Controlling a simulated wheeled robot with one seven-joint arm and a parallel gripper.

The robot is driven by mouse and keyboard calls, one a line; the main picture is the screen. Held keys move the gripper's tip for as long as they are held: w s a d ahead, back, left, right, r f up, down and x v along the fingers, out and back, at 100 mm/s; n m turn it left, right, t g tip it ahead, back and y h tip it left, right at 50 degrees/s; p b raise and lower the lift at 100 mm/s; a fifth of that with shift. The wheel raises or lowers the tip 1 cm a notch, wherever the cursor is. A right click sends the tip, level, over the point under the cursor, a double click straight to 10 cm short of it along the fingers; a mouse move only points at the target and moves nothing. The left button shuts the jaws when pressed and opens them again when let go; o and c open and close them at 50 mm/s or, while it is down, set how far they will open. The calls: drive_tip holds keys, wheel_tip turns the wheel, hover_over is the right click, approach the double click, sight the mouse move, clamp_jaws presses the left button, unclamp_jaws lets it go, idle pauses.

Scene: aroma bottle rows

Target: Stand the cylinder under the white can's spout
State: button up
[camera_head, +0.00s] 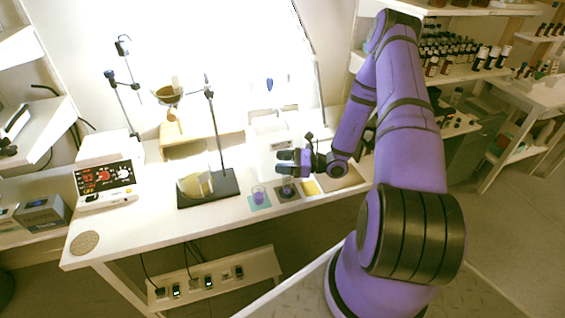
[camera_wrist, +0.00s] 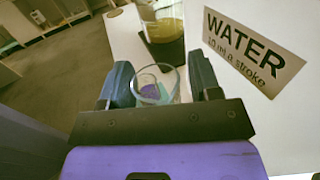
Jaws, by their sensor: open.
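A small clear glass cylinder (camera_head: 259,193) with a purple patch at its bottom stands upright on a teal square on the table. In the wrist view the glass cylinder (camera_wrist: 157,84) shows in the gap between my two fingers. I cannot tell how far beyond the fingertips it is. My gripper (camera_head: 286,162) is open, above the table and up and right of the cylinder in the head view; its fingers also frame the wrist view (camera_wrist: 160,85). A white can (camera_head: 270,152) stands behind the gripper, partly hidden. A white surface beside it bears a WATER label (camera_wrist: 254,48). The spout is not clear.
A glass beaker with amber contents (camera_head: 194,186) stands on a black stand base (camera_head: 222,188) left of the cylinder. A dark square (camera_head: 288,198) and a yellow item (camera_head: 310,188) lie to the right. A control box (camera_head: 105,178) is at the left. The front table strip is clear.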

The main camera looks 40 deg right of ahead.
drive_tip(key=v, duration=1.2)
drive_tip(key=shift+r, duration=0.15)
idle(1.1)
